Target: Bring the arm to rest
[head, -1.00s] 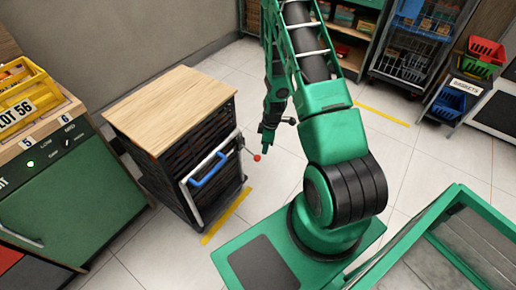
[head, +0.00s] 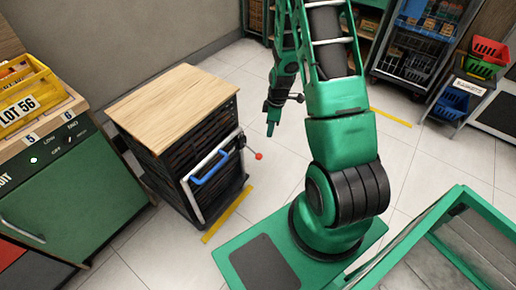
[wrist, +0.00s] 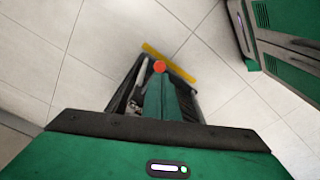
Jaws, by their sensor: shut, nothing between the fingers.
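My gripper (head: 270,130) hangs from the green arm, pointing down, to the right of the wood-topped cabinet (head: 170,98) in the head view. It is shut and empty. A red ball knob (head: 258,156) on a thin rod at the cabinet's right side sits just below and left of the gripper tip, with a visible gap in that view. In the wrist view the red knob (wrist: 160,66) shows beyond the end of the green fingers (wrist: 166,98); the fingers hide what lies under them.
A blue handle (head: 210,168) is on the cabinet's front. A green unit with a yellow crate (head: 38,90) stands at left. Shelves and baskets (head: 488,52) line the back right. Pale tiled floor (head: 285,170) is open right of the cabinet.

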